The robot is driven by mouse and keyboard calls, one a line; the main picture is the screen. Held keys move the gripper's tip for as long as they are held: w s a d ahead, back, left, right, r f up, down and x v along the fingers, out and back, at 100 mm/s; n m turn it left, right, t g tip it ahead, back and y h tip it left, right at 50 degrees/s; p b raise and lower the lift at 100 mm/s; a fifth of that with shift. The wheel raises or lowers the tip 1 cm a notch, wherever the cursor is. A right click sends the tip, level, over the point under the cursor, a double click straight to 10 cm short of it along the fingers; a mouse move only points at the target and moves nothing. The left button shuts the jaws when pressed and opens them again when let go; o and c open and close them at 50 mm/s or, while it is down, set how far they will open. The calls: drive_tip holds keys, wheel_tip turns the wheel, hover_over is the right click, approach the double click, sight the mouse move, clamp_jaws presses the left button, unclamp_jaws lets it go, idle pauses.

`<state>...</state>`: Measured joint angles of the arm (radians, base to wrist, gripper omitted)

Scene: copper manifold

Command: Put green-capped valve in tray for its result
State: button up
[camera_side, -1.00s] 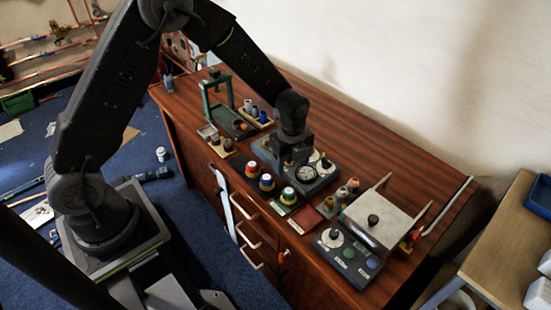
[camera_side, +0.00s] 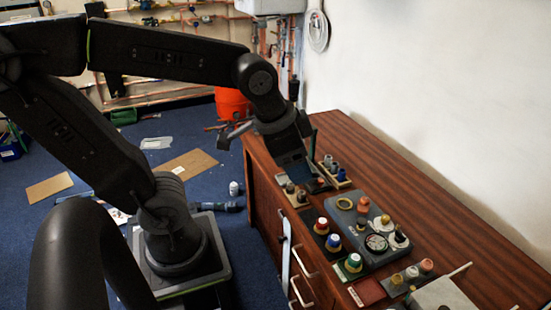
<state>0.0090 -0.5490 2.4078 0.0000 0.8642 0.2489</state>
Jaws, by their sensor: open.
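The green-capped valve (camera_side: 353,261), with a pale top, stands upright at the near edge of the bench, the closest of a row with a blue-capped (camera_side: 333,241) and a red-capped valve (camera_side: 321,225). A dark red flat tray (camera_side: 367,292) lies just nearer the camera than it. My gripper (camera_side: 316,186) is well away from the green-capped valve, over the far end of the bench, pointing down. Its jaws are open, but the fingertips are small and dark, and I cannot make out what lies between them.
A grey gauge fixture (camera_side: 376,242) with a dial and several small knobs stands beside the valves. A wooden holder (camera_side: 334,175) with small cylinders is close to my gripper. A grey box (camera_side: 443,296) sits at the near end. The wall side of the bench top is clear.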

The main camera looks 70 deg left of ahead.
drive_tip(key=s+n, duration=0.3)
drive_tip(key=shift+s+a+r+t, duration=0.1)
drive_tip(key=shift+s+r+t, duration=0.15)
drive_tip(key=shift+s+t, duration=0.15)
idle(1.0)
